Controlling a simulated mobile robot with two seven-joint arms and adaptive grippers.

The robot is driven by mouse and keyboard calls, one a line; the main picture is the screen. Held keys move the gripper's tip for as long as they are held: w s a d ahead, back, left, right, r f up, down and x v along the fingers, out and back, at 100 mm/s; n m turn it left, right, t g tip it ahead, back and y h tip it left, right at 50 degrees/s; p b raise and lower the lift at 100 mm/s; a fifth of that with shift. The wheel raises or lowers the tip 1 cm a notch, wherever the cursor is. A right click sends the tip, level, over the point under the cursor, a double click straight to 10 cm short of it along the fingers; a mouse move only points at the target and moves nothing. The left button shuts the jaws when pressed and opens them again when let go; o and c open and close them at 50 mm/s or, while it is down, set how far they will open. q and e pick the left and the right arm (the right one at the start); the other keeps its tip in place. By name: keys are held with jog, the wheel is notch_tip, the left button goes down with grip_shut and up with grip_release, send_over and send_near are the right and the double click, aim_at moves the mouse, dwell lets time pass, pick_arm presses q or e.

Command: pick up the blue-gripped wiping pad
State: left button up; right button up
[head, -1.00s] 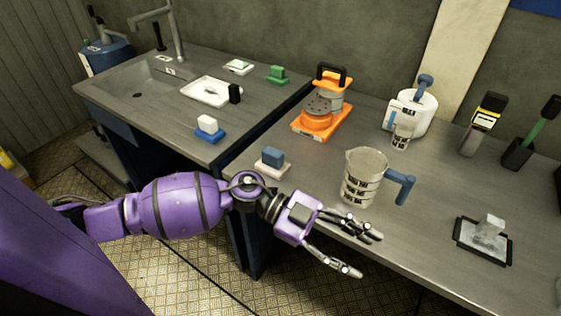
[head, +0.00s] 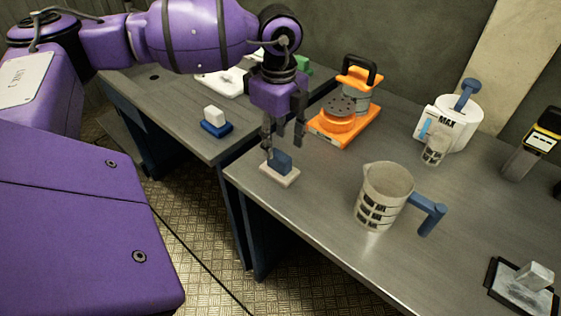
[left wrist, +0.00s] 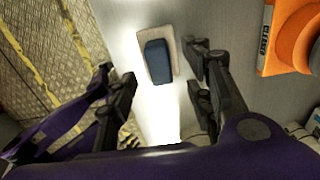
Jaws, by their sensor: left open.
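The blue-gripped wiping pad (head: 281,162) has a blue block grip on a pale, off-white base. It lies flat near the left front corner of the right-hand worktop. In the left wrist view the same pad (left wrist: 157,60) lies between and beyond the fingertips. My left gripper (head: 283,146) points down just above the pad, open, with its fingers spread to either side of the grip. I cannot tell whether a fingertip touches it. My right gripper is not in view.
A white-gripped pad with a blue base (head: 215,122) sits on the sink counter. An orange device (head: 343,118) stands behind the blue-gripped pad. A measuring jug (head: 382,196) with a blue handle stands to the right. The worktop's front edge runs close by.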

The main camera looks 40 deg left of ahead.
aim_at(279, 154)
pick_arm(q)
jog(key=shift+s+f, duration=0.2)
jog(key=shift+f, duration=1)
notch_tip(279, 154, down, 2)
jog(key=shift+w+d+f+p, duration=0.1)
jog(key=shift+f+p, duration=0.15)
jog(key=shift+p, duration=0.05)
jog(key=shift+f, duration=0.25)
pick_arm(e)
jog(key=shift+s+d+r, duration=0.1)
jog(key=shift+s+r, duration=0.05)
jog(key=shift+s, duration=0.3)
pick_arm(q)
jog(key=c, duration=0.9)
jog(key=shift+c, duration=1.4)
grip_shut()
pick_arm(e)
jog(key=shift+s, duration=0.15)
